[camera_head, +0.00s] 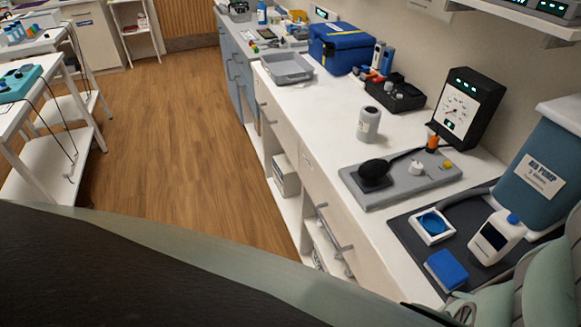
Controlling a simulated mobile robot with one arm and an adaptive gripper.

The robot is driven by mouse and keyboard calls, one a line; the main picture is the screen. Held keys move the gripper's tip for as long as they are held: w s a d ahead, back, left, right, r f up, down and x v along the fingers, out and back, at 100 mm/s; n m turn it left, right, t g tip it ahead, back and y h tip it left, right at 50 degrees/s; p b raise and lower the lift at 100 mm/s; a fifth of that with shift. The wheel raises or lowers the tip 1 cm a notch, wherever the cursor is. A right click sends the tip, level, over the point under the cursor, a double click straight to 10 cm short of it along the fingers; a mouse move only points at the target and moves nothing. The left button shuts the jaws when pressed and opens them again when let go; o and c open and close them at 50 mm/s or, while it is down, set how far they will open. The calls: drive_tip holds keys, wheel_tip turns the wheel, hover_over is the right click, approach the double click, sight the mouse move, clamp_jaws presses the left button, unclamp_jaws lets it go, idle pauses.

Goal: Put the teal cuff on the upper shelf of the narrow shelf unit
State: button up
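I cannot make out a teal cuff for certain. A flat teal item (20,86) lies on the white table at the left edge, with dark round parts on it and dark cords hanging nearby; I cannot tell whether it is a cuff. A narrow white shelf unit (117,16) stands at the far back left, cut off by the top edge. A small item (142,20) sits on its upper visible board. My gripper is not clearly visible; pale green and dark parts of my own body fill the bottom and lower right.
A long white counter (318,102) runs along the right wall. It bears a grey tray (287,69), a blue case (340,46), a grey canister (369,124), a gauge box (467,103) and a dark mat (407,231). The wooden floor (175,140) between counter and left tables is clear.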

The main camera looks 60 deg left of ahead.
drive_tip(key=shift+f, duration=0.1)
drive_tip(key=o, duration=1.2)
drive_tip(key=shift+o, duration=0.2)
drive_tip(key=shift+r, duration=0.2)
drive_tip(key=v, duration=1.2)
